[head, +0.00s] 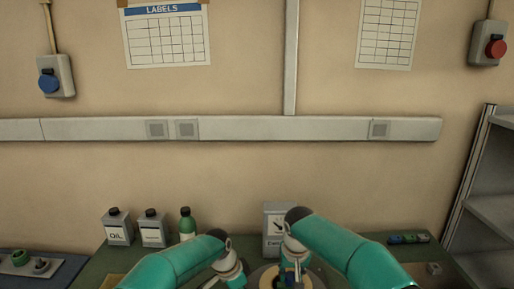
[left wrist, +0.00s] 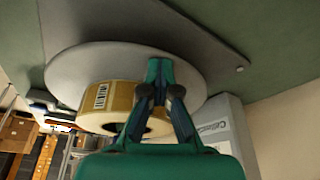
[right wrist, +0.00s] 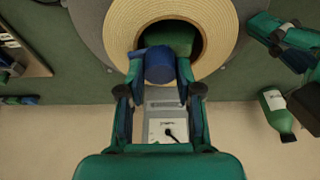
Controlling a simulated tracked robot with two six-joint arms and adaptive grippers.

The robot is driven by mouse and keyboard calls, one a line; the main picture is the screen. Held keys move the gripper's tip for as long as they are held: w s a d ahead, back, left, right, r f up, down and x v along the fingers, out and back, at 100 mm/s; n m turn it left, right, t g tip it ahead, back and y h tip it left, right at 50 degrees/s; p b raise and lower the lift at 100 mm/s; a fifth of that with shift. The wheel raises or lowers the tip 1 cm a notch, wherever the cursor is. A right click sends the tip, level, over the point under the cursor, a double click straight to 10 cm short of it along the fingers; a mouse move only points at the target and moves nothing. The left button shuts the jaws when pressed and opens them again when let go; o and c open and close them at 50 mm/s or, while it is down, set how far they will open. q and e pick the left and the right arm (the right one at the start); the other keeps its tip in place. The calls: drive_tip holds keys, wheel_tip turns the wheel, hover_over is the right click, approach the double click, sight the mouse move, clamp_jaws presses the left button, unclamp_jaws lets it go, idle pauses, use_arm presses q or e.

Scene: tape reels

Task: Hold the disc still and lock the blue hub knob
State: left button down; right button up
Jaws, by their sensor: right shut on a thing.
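The pale grey disc (left wrist: 65,75) lies flat with a cream tape roll (left wrist: 105,100) on it; the roll also shows in the right wrist view (right wrist: 110,30). The blue hub knob (right wrist: 160,65) stands in the dark hole of the roll. My right gripper (right wrist: 160,75) is shut on the knob, with one finger on each side. My left gripper (left wrist: 158,70) has its fingertips together at the disc's face, beside the roll; I cannot tell if they touch. In the head view my right gripper (head: 291,277) hides the knob.
A white carton (head: 278,215) stands close behind the roll. A green bottle (head: 187,222) and two white containers (head: 117,228) stand at the back left. Small coloured items (head: 408,239) lie at the back right. A grey shelf (head: 490,190) stands at the right.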

use_arm(q)
drive_tip(key=shift+s+f, duration=0.2)
drive_tip(key=shift+f, duration=0.15)
use_arm(e)
drive_tip(key=shift+f, duration=0.1)
drive_tip(key=o, duration=0.8)
drive_tip(key=shift+d, duration=0.1)
drive_tip(key=shift+w+v, duration=0.2)
drive_tip(key=shift+v, duration=0.6)
drive_tip(key=shift+w+v, duration=0.2)
drive_tip(key=shift+v, duration=0.65)
drive_tip(key=shift+w+v, duration=0.2)
drive_tip(key=shift+v, duration=0.6)
use_arm(q)
drive_tip(key=shift+r, duration=0.1)
use_arm(e)
drive_tip(key=shift+r, duration=0.2)
use_arm(q)
drive_tip(key=shift+w+r+p, duration=0.15)
drive_tip(key=shift+r+p, duration=0.9)
drive_tip(key=shift+r, duration=0.55)
drive_tip(key=shift+w+r+p, duration=0.1)
drive_tip(key=shift+r+p, duration=0.95)
drive_tip(key=shift+r, duration=0.5)
use_arm(e)
drive_tip(key=v, duration=0.2)
drive_tip(key=w+v, duration=0.1)
drive_tip(key=shift+s+r, duration=0.1)
drive_tip(key=shift+r, duration=0.35)
